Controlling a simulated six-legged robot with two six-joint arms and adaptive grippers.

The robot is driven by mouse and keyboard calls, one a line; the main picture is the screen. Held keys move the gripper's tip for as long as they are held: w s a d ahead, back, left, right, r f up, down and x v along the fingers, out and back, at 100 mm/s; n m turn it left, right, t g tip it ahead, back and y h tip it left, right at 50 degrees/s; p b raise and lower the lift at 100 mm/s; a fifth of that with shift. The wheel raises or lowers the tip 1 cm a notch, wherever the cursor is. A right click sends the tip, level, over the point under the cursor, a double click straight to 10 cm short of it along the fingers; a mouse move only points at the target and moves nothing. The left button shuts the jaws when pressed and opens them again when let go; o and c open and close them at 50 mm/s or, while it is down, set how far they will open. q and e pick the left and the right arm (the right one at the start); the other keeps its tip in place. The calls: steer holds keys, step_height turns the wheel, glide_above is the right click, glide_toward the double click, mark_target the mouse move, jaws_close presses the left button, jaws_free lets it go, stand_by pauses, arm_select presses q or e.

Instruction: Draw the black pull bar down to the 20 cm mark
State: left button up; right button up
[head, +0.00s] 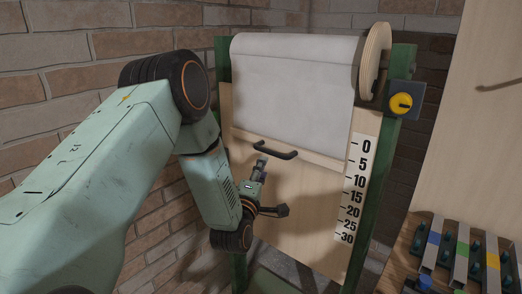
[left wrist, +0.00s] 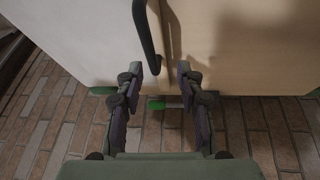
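The black pull bar (head: 275,153) is a curved handle on the wooden slat (head: 318,160) at the lower edge of a white sheet (head: 295,95). The slat's right end is close to the 5 mark of the scale (head: 355,190), well above the 20 mark. My right gripper is not in view.
A green frame (head: 372,190) holds the sheet's roll, with a round wooden disc (head: 375,62) and a yellow knob (head: 401,103) at the right. A brick wall (head: 60,75) stands behind.

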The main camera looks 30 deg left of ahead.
mark_target(270, 150)
arm_select(q)
steer(key=shift+n+t, duration=0.3)
steer(key=shift+n, duration=0.5)
steer(key=x, duration=0.7)
steer(key=shift+d+r, duration=0.4)
steer(key=shift+w+r, duration=0.1)
steer(key=shift+w, duration=0.05)
steer(key=shift+a+r, duration=0.1)
steer(key=shift+r, duration=0.1)
steer(key=shift+a, duration=0.1)
steer(key=shift+f, duration=0.1)
steer(key=shift+w+f, duration=0.1)
steer(key=shift+w, duration=0.1)
steer(key=shift+c, duration=1.1)
steer(key=shift+s, duration=0.1)
jaws_close()
